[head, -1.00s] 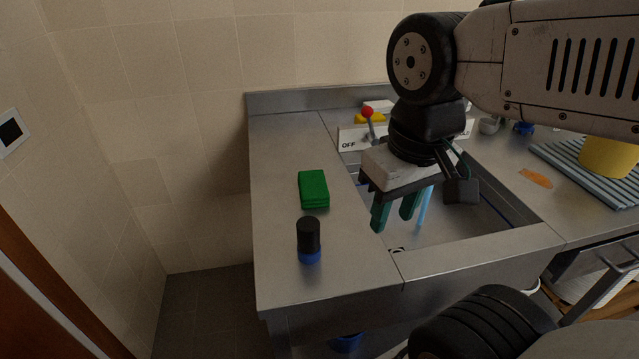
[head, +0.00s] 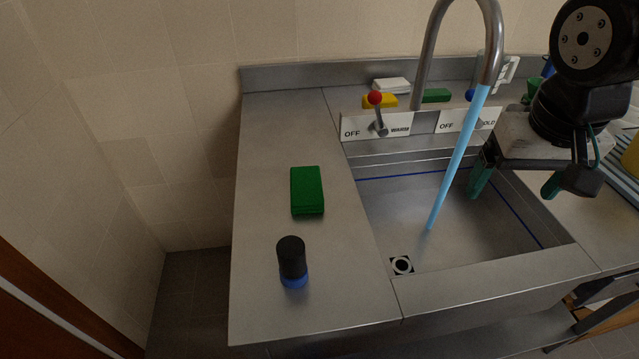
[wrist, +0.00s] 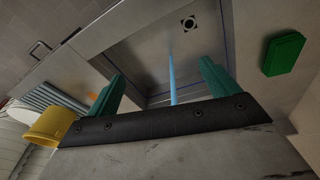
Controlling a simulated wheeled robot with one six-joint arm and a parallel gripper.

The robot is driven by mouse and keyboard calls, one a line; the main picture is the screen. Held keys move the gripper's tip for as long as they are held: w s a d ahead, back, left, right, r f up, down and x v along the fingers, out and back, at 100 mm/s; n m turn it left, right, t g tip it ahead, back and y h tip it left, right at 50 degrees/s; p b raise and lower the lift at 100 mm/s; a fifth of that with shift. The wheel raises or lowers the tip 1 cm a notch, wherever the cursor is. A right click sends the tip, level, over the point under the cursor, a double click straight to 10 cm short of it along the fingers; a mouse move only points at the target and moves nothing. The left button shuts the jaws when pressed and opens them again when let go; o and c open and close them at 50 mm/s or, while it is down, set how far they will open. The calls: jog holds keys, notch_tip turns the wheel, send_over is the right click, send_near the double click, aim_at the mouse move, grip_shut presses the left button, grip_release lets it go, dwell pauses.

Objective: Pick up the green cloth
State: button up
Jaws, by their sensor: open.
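The green cloth (head: 307,190) is a folded block lying flat on the steel counter left of the sink. It also shows at the right in the wrist view (wrist: 284,54). My gripper (head: 517,186) is over the right part of the sink, well to the right of the cloth. Its green fingers are spread apart with nothing held between them, as the wrist view (wrist: 160,84) also shows.
A black and blue bottle (head: 292,262) stands just in front of the cloth. Water (head: 458,160) runs from the curved tap (head: 430,50) into the sink (head: 400,215). A red-knobbed lever (head: 377,112) stands behind. A yellow container (wrist: 50,127) is at the wrist view's left.

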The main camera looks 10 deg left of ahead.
jog(key=w+a+f, duration=0.2)
jog(key=w+a, duration=0.5)
jog(key=a, duration=0.2)
jog(key=n+t+y, duration=0.2)
send_near(306, 183)
notch_tip(306, 183, down, 2)
jog(key=shift+a+f, duration=0.1)
jog(key=shift+a, duration=0.05)
jog(key=x, duration=0.7)
jog(key=shift+w, duration=0.35)
jog(key=shift+w+f+t, duration=0.1)
jog(key=shift+f+t, duration=0.2)
jog(key=c, duration=1.1)
